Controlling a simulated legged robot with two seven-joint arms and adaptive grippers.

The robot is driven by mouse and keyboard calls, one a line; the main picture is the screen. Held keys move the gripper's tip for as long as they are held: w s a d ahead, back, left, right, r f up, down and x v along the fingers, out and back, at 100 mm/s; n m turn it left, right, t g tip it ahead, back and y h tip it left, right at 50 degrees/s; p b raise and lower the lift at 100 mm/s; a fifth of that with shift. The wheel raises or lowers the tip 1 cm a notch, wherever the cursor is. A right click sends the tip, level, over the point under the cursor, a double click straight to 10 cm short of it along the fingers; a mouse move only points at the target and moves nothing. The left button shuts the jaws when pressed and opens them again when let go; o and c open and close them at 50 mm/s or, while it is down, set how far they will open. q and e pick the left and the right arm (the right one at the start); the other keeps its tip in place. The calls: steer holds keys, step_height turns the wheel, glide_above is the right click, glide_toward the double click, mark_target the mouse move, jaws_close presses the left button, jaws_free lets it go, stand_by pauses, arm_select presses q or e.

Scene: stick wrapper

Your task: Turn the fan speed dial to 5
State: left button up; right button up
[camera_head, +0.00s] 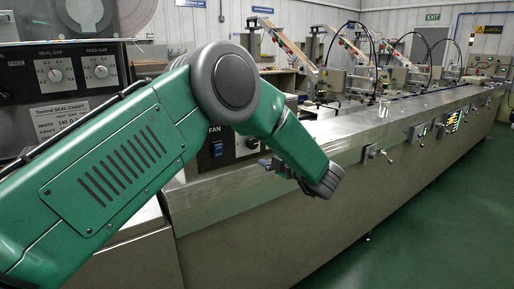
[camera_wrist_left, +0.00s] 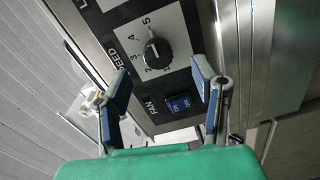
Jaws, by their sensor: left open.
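The fan speed dial (camera_wrist_left: 158,52) is a round black knob on a light scale plate in the left wrist view, with numbers up to 5 around it. I cannot tell for sure which number its pointer marks. In the head view the dial (camera_head: 252,143) shows just above my left gripper (camera_head: 277,167), beside my green forearm. In the left wrist view my left gripper (camera_wrist_left: 158,75) is open and empty. Its two blue-padded fingers stand apart, with the dial ahead of the gap between them. My right gripper is not in view.
A blue fan switch (camera_wrist_left: 179,103) sits beside the dial; it also shows in the head view (camera_head: 217,149). Two knobs for seal gap (camera_head: 55,75) and feed gap (camera_head: 101,71) are on another panel. The long metal machine (camera_head: 400,120) runs right; green floor lies before it.

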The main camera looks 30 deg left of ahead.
arm_select(q)
steer(key=v, duration=0.5)
steer(key=shift+d, duration=0.4)
steer(key=shift+a+f, duration=0.1)
steer(key=shift+f, duration=0.05)
